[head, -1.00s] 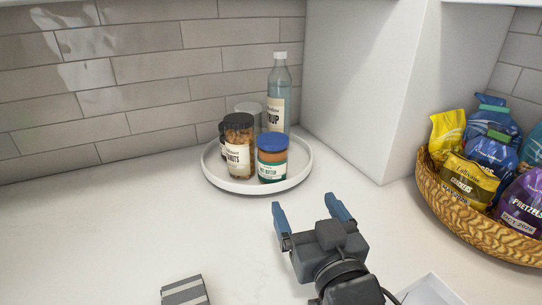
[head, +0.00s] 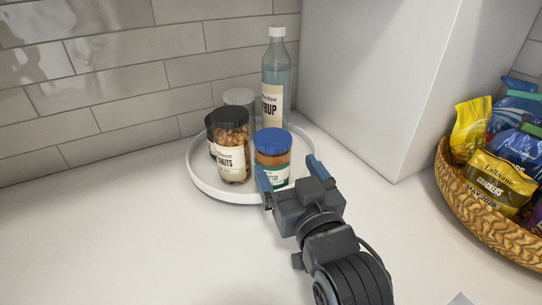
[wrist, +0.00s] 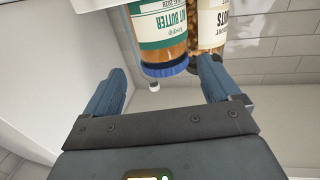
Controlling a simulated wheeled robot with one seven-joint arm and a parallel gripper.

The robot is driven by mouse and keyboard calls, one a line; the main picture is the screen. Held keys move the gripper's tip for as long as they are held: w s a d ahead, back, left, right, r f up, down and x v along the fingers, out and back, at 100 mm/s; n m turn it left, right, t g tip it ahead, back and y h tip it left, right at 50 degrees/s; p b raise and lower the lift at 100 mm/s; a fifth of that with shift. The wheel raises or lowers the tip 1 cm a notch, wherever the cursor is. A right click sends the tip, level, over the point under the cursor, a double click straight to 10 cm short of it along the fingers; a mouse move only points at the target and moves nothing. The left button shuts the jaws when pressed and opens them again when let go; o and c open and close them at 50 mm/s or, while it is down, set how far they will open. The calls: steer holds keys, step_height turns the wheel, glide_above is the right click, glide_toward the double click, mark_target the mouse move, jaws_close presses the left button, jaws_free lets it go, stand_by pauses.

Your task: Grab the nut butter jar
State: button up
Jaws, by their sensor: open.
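The nut butter jar (head: 272,160) has a blue lid and a green-and-white label and stands upright on the front right of a round white tray (head: 203,186). In the wrist view the jar (wrist: 160,30) appears upside down, ahead of the gap between the fingers. My gripper (head: 288,174) is open, its blue fingers at the jar's near side, one toward its left and one toward its right. The gripper also shows in the wrist view (wrist: 160,88). Nothing is held. I cannot tell whether a finger touches the jar.
A nuts jar (head: 230,150) with a black lid stands close to the left of the nut butter jar. Behind are a syrup bottle (head: 276,80) and a grey-lidded jar (head: 239,98). A wicker basket (head: 480,215) of snack bags stands at right. The front left counter is clear.

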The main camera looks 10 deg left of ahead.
mark_target(279, 157)
steer(key=p+x, duration=0.1)
steer(key=x, duration=0.5)
steer(key=shift+a, duration=0.25)
steer(key=c, duration=1.2)
steer(key=shift+r, duration=0.15)
steer(key=shift+c, duration=0.4)
